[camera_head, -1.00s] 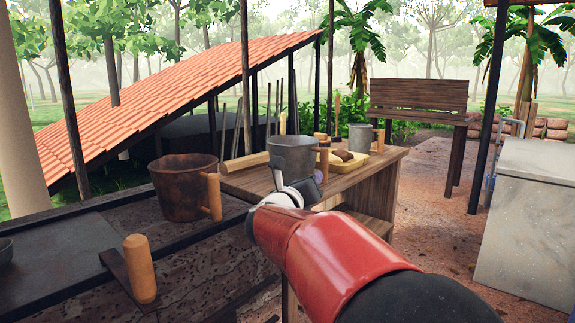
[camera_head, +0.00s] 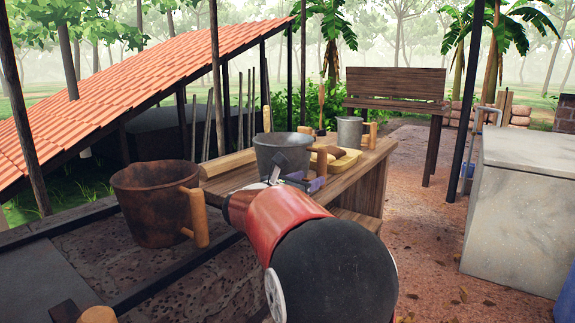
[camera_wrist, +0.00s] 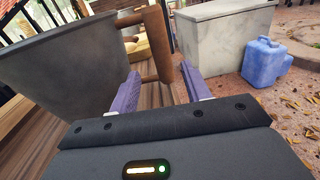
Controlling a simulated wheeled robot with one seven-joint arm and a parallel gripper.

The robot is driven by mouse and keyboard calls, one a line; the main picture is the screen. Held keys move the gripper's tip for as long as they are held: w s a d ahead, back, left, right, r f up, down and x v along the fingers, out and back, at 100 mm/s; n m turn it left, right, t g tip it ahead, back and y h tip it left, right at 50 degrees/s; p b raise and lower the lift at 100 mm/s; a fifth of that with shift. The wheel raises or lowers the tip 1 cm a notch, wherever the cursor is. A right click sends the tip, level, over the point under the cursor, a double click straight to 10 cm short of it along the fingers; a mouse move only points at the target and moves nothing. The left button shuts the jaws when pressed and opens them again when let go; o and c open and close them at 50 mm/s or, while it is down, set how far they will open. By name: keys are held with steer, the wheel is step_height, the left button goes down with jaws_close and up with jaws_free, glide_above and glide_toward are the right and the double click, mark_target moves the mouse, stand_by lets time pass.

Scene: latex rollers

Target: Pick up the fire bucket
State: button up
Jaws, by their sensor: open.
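A grey metal bucket (camera_head: 270,150) with a wooden side handle stands upright on the wooden table. It fills the left of the wrist view (camera_wrist: 60,75). My gripper (camera_head: 298,178) is at its near right side, open. In the wrist view its purple fingers (camera_wrist: 160,82) appear on either side of the bucket's wooden handle (camera_wrist: 158,45); I cannot tell whether they touch it. A rusty brown bucket (camera_head: 150,205), also with a wooden handle (camera_head: 195,215), stands to the left on the dark stone ledge. The pictures do not show which one is called the fire bucket.
A smaller grey mug (camera_head: 350,132) and a yellow tray (camera_head: 348,160) with brown pieces are behind the gripper on the table (camera_head: 372,180). A pale concrete block (camera_head: 525,210) stands at the right, with a blue jerrycan (camera_wrist: 265,65) beside it. Open ground lies between table and block.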

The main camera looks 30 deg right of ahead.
mark_target(319, 174)
steer(key=x, duration=0.3)
steer(key=p+x, duration=0.1)
steer(key=x, duration=0.2)
steer(key=shift+s+d+p, duration=0.15)
steer(key=shift+d+p, duration=0.1)
steer(key=shift+p, duration=0.05)
steer(key=shift+c, duration=0.5)
jaws_close()
steer(key=shift+r, duration=0.15)
